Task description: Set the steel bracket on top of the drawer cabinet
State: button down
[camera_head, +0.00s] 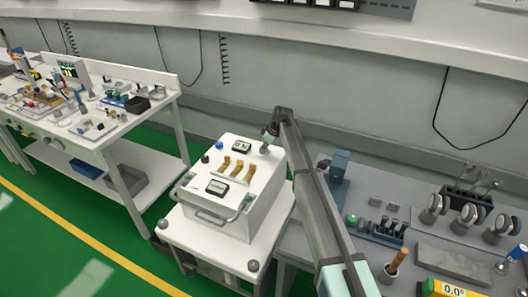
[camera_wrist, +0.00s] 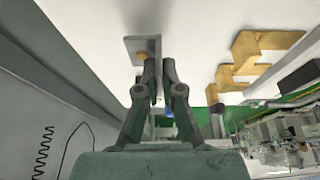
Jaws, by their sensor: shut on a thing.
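The white drawer cabinet (camera_head: 205,168) stands in the middle of the head view, with displays, knobs and a front handle. My gripper (camera_head: 267,139) is over its back right corner. In the wrist view my gripper (camera_wrist: 160,62) is shut on the steel bracket (camera_wrist: 133,50), a small grey angled plate at the fingertips. In the head view the bracket (camera_head: 264,150) is a tiny grey shape by the gripper, close to the cabinet top. I cannot tell whether it touches the top.
Several brass brackets (camera_head: 236,164) lie in a row on the cabinet top, left of my gripper; they also show in the wrist view (camera_wrist: 265,43). A grey bench (camera_head: 345,257) with tools stands right, a cluttered white bench (camera_head: 115,132) left. The wall is close behind.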

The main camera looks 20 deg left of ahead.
jog(key=shift+f, duration=1.05)
jog(key=shift+f, duration=0.15)
jog(key=c, duration=1.3)
grip_release()
jog(key=b+v, duration=0.2)
jog(key=v, duration=1)
jog(key=shift+r, duration=0.25)
